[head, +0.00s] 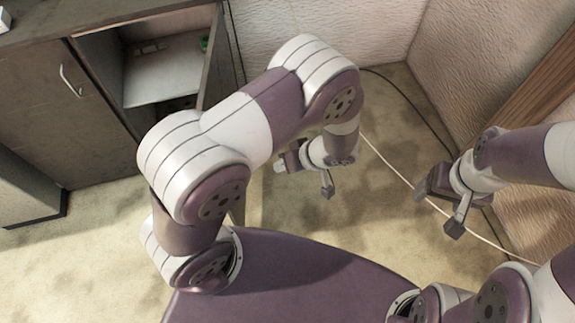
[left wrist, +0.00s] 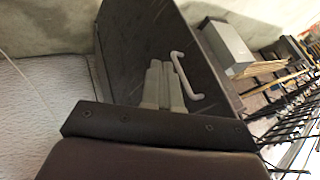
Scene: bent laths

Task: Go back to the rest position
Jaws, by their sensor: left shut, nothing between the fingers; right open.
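My left arm arches up across the middle of the head view, and its gripper (head: 281,164) hangs past the elbow over the carpet, partly hidden by my own arm. In the left wrist view the two pale grey fingers of my left gripper (left wrist: 161,68) lie together, with nothing between them. My right gripper (head: 424,190) is at the right of the head view, in front of the wall corner. It is open and apart from anything around it; its fingers show only small and dark.
A dark cabinet (head: 100,110) with an open compartment stands at the upper left. In the left wrist view a dark panel with a pale handle (left wrist: 186,76) lies behind the fingers. A pale cable (head: 395,172) crosses the carpet (head: 90,265) near the textured wall (head: 480,60).

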